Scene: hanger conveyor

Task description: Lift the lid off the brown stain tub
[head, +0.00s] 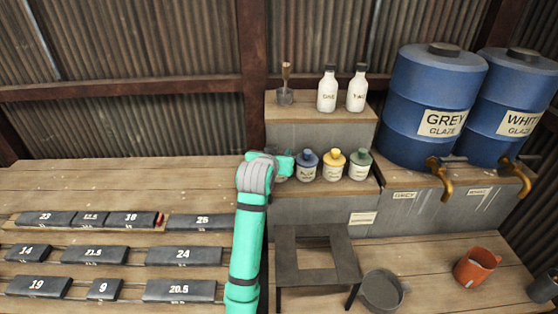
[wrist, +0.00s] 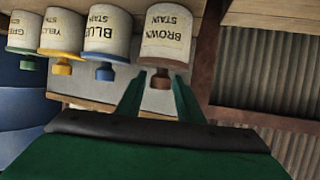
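The brown stain tub (wrist: 165,42) is a pale tub with a "BROWN STAIN" label, upside down in the wrist view. Its brown lid (wrist: 162,64) with a knob is on it. My gripper (wrist: 159,76) is open, its two green fingers pointing at the lid. The knob shows between the fingertips with a gap on either side; I cannot tell how deep it sits between them. In the head view my gripper (head: 284,164) is at the left end of the tub row, and my arm hides most of the brown tub.
The blue (head: 307,166), yellow (head: 333,166) and green (head: 359,166) stain tubs stand close to its right on the same step. White bottles (head: 327,92) stand on the step above. A dark stand (head: 290,268) and a pan (head: 384,292) are below.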

